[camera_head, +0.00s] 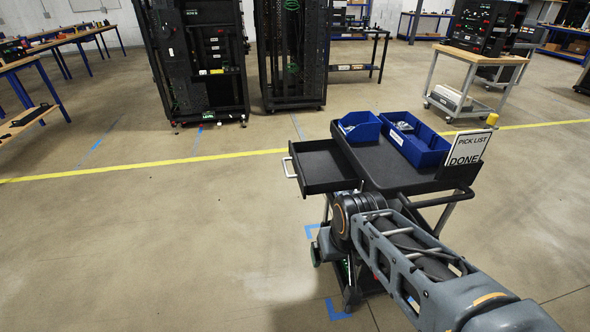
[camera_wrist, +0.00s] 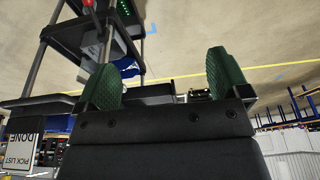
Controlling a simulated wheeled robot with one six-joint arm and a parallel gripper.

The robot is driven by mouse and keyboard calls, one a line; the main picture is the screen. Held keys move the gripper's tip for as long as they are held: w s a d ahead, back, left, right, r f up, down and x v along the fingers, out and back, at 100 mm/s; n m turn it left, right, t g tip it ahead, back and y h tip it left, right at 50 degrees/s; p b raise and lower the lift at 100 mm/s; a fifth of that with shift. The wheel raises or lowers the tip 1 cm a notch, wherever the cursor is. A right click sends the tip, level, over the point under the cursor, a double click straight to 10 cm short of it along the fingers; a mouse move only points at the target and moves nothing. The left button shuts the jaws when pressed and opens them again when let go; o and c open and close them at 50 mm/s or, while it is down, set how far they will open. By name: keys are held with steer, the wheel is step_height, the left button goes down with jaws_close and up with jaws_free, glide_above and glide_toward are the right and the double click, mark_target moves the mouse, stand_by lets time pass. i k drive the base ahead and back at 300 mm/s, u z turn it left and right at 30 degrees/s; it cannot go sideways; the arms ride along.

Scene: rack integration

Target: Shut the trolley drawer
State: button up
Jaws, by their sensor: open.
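The black trolley (camera_head: 395,172) stands right of centre in the head view. Its drawer (camera_head: 322,168) is pulled out toward the left and looks empty, with a pale handle (camera_head: 290,168) on its outer face. My arm lies in front of the trolley's lower part and hides some of it. In the wrist view my gripper (camera_wrist: 165,85) has its two green fingers wide apart, with nothing held between them. The trolley also shows in the wrist view, upside down at the left; dark parts appear beyond the fingers, and I cannot tell which is the drawer.
Two blue bins (camera_head: 360,127) (camera_head: 418,143) and a pick list sign (camera_head: 467,148) are on the trolley top. Black racks (camera_head: 203,60) (camera_head: 292,50) stand behind, past a yellow floor line (camera_head: 150,164). A wooden-topped cart (camera_head: 475,62) is at back right. The floor left of the drawer is clear.

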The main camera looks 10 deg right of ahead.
mark_target(320, 166)
steer(key=u, duration=0.3)
steer(key=i, duration=0.9)
steer(key=u, duration=0.1)
